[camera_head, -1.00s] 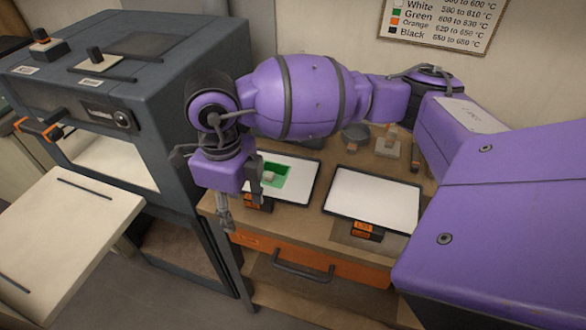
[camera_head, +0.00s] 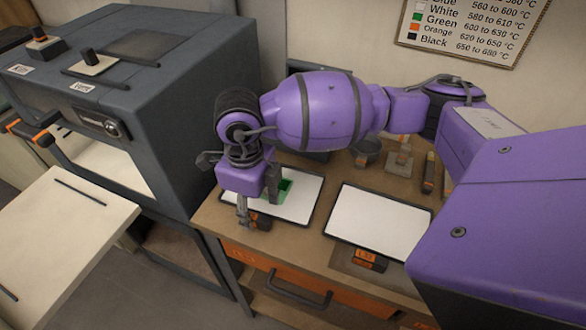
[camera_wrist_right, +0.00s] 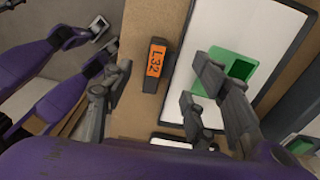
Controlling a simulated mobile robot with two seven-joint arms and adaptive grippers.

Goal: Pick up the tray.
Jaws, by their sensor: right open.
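A flat white tray (camera_head: 309,207) with a dark rim lies on the wooden table. A green piece (camera_head: 286,185) sits on it, partly hidden by my right gripper. The tray has a dark handle with an orange label (camera_head: 260,221) at its near edge; the label reads L32 in the right wrist view (camera_wrist_right: 156,62). A second white tray (camera_head: 378,220) lies to the right, bare on top. My right gripper (camera_head: 258,207) is open at the first tray's near edge. In the right wrist view its fingers stand on either side of the handle; contact is unclear. My left gripper is not seen.
A dark kiln-like box (camera_head: 165,100) with an open pale shelf (camera_head: 65,225) stands left of the table. A dark cup (camera_head: 366,152) and small items stand behind the trays. A drawer (camera_head: 290,285) is below the tabletop.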

